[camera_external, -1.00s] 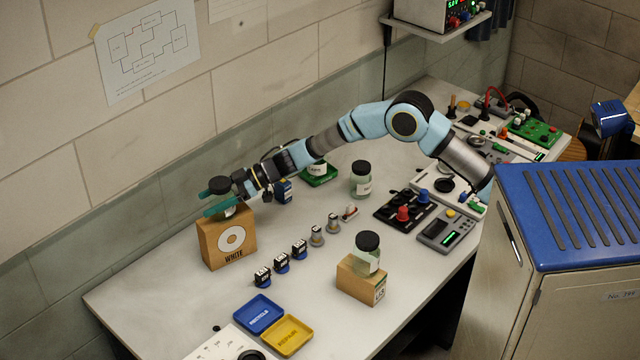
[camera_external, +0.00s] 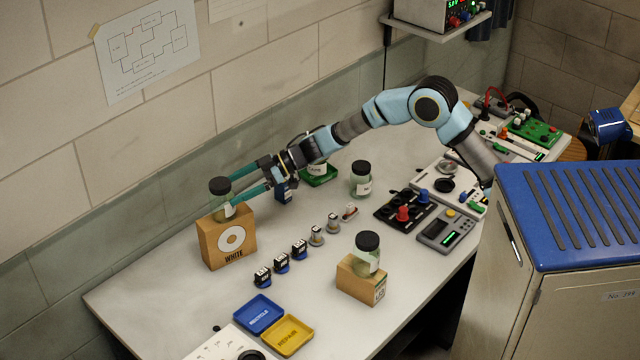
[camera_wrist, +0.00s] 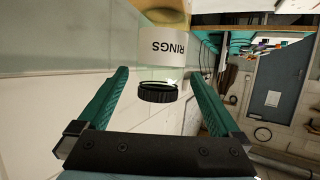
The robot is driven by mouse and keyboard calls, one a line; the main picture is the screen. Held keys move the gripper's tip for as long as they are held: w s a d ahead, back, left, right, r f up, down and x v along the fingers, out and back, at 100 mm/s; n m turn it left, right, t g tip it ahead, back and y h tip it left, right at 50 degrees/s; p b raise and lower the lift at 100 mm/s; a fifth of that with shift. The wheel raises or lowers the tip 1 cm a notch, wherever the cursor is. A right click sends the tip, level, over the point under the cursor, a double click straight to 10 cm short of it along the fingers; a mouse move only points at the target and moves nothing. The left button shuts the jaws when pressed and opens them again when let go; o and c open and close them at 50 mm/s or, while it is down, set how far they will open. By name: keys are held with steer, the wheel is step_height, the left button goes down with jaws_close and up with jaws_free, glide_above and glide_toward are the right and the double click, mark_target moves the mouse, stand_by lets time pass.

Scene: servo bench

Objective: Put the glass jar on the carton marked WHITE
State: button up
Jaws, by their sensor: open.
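A glass jar (camera_external: 222,203) with a black lid stands upright on top of the carton marked WHITE (camera_external: 210,246) at the left of the bench. In the wrist view the jar (camera_wrist: 165,72) appears upside down, its label reading RINGS, with the carton (camera_wrist: 175,10) at the top edge. My gripper (camera_external: 250,180) is open, its green fingers pointing at the jar from the right. In the wrist view the fingers (camera_wrist: 158,82) are spread wide on either side of the jar with clear gaps, not touching it.
Another jar (camera_external: 367,252) stands on a small carton (camera_external: 350,283). A further jar (camera_external: 361,180) stands on the bench, and one sits in a green tray (camera_external: 322,179). Several small servos (camera_external: 282,263) form a row. Blue (camera_external: 259,314) and yellow (camera_external: 287,336) trays lie in front.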

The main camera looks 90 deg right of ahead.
steer(key=shift+b+v, duration=0.35)
steer(key=shift+v, duration=1.85)
